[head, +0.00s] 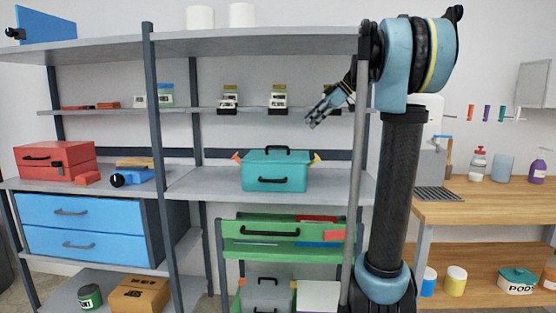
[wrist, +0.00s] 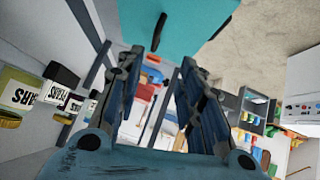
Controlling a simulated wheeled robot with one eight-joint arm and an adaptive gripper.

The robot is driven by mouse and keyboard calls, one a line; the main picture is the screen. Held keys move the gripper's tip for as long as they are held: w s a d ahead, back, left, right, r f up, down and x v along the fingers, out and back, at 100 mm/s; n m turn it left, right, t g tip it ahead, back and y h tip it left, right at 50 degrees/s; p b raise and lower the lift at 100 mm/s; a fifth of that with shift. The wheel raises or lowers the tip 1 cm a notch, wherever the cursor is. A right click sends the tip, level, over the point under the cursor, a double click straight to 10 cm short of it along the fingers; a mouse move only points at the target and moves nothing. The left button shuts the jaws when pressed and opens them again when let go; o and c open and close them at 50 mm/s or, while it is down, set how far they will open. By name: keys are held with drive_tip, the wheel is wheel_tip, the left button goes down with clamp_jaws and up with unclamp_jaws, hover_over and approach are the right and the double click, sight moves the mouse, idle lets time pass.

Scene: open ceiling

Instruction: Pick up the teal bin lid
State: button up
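A teal bin (head: 275,178) stands upright on the middle shelf. Its teal lid (head: 262,155) is on top, with a black handle on it and another black handle on the bin's front. In the wrist view a teal surface (wrist: 205,22) with a black handle fills the top edge; I cannot tell whether it is the lid or the bin's wall. My gripper (head: 318,112) is above and to the right of the bin, apart from it. In the wrist view its two fingers (wrist: 160,65) stand apart with nothing between them.
Grey shelf boards lie above and below the bin, and a grey upright post (head: 358,150) stands to its right. Labelled jars (head: 278,98) sit on the narrow shelf behind. A red toolbox (head: 55,160) is at left, a green drawer unit (head: 262,247) below.

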hover_over(291, 156)
drive_tip(key=f, duration=0.8)
drive_tip(key=shift+w, duration=0.4)
drive_tip(key=shift+w+r+x, duration=0.1)
drive_tip(key=shift+x, duration=1.25)
drive_tip(key=shift+w+r+x, duration=0.1)
drive_tip(key=shift+r+x, duration=0.05)
drive_tip(key=shift+x, duration=1.2)
drive_tip(key=shift+a, duration=0.15)
clamp_jaws()
